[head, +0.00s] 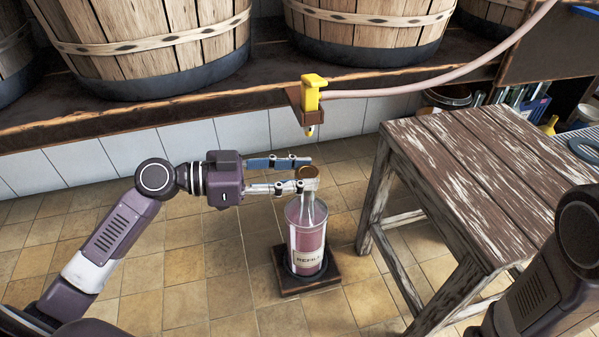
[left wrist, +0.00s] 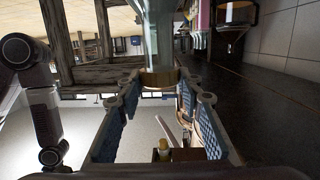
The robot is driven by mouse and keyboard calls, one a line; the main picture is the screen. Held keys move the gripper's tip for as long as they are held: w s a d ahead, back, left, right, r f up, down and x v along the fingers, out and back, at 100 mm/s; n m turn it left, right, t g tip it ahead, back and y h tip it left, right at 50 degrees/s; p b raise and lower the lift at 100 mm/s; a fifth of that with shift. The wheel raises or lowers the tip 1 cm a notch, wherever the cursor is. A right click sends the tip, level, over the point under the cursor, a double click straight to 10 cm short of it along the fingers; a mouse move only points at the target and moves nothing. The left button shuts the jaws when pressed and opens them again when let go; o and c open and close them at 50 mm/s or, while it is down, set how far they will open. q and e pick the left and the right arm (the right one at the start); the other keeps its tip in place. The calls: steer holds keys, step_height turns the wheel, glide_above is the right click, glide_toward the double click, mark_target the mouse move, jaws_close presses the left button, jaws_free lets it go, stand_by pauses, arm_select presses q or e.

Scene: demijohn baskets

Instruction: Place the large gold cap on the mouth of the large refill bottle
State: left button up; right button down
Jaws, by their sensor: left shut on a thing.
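The large refill bottle (head: 306,243) is clear with pinkish contents and a label. It stands upright on a dark square base (head: 306,281) on the floor. The large gold cap (head: 308,172) is at the top of the bottle's neck, between the fingertips of my left gripper (head: 305,172), which is shut on it. In the left wrist view, which looks upside down, the gold cap (left wrist: 160,78) meets the end of the clear neck (left wrist: 158,35). I cannot tell whether it is fully seated. My right gripper is out of view.
A yellow tap (head: 313,95) with a pink hose (head: 440,80) sits on the shelf edge just behind the bottle. A worn wooden table (head: 480,180) stands close on the right. Wooden tubs (head: 160,45) line the shelf. The tiled floor (head: 190,270) at front left is clear.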

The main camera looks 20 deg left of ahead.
arm_select(q)
steer(key=o, duration=1)
steer(key=shift+o, duration=0.2)
steer(key=shift+a, duration=0.1)
steer(key=v, duration=1.2)
